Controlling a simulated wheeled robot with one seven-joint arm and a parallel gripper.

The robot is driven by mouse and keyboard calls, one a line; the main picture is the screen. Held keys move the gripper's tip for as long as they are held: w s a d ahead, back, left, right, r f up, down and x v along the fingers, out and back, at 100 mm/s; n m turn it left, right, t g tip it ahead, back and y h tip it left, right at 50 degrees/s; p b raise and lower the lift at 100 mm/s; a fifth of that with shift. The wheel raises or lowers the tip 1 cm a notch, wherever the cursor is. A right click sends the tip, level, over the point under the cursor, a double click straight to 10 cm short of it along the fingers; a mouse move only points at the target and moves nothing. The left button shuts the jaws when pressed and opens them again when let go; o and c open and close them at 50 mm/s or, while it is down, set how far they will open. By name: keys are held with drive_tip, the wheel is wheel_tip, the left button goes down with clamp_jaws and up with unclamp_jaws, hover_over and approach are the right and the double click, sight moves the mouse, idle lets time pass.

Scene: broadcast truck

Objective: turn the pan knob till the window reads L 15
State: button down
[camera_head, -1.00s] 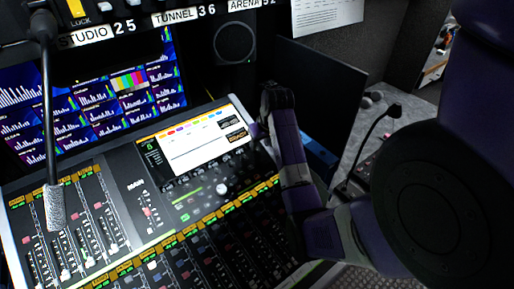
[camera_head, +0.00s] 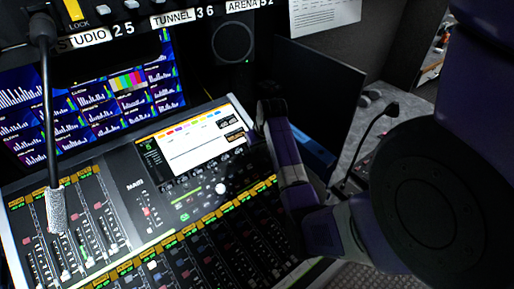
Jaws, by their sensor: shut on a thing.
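The mixing console (camera_head: 122,165) fills the lower left, with a lit white screen (camera_head: 190,145). My gripper (camera_head: 259,125) is at the right end of this screen, by the console's upper right edge, seen mostly from behind. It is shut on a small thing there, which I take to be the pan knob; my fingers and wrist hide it. Small dark windows with orange text (camera_head: 233,131) sit at the screen's right side, just left of my gripper. Their text is too small to read.
A gooseneck microphone (camera_head: 55,210) hangs over the faders at left. A dark panel (camera_head: 320,85) stands behind my wrist. Another thin microphone (camera_head: 392,110) rises at right. Monitors with coloured meters (camera_head: 90,115) stand behind the console.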

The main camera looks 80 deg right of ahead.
drive_tip(key=shift+n, duration=0.3)
drive_tip(key=n, duration=1.1)
drive_tip(key=shift+t, duration=0.4)
drive_tip(key=shift+n, duration=0.3)
drive_tip(key=c, duration=1.3)
unclamp_jaws()
drive_tip(key=shift+s, duration=0.1)
drive_tip(key=shift+b+v, duration=0.6)
drive_tip(key=shift+v, duration=3.3)
drive_tip(key=shift+a, duration=0.15)
